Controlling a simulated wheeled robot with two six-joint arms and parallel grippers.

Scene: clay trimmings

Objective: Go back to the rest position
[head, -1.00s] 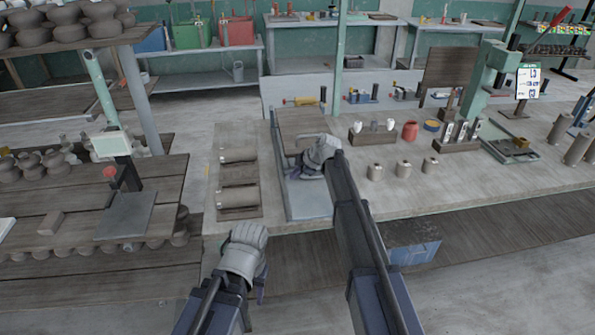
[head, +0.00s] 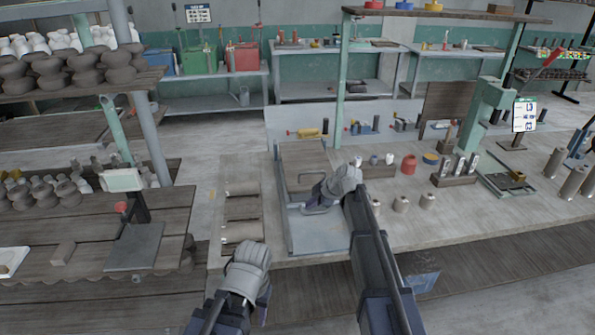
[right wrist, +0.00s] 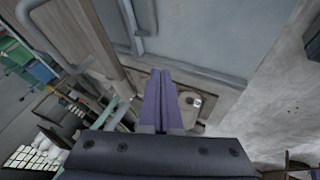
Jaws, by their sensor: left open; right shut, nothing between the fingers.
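My left gripper (head: 264,305) is low in the head view, in front of the bench's front edge, under its pale grey wrist housing. It is open, with nothing seen in it; its fingers are mostly hidden. My right gripper (head: 314,207) is over the grey tray (head: 318,242) on the bench. In the right wrist view its purple fingers (right wrist: 160,75) lie together with nothing between them. I cannot tell how high it is above the tray.
A wooden rack with pale rollers (head: 241,232) lies left of the tray. Small pale pots (head: 427,201) and a red jar (head: 409,165) stand to the right. A shelf of clay pots (head: 85,75) is at the left. A green post (head: 340,90) rises behind the tray.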

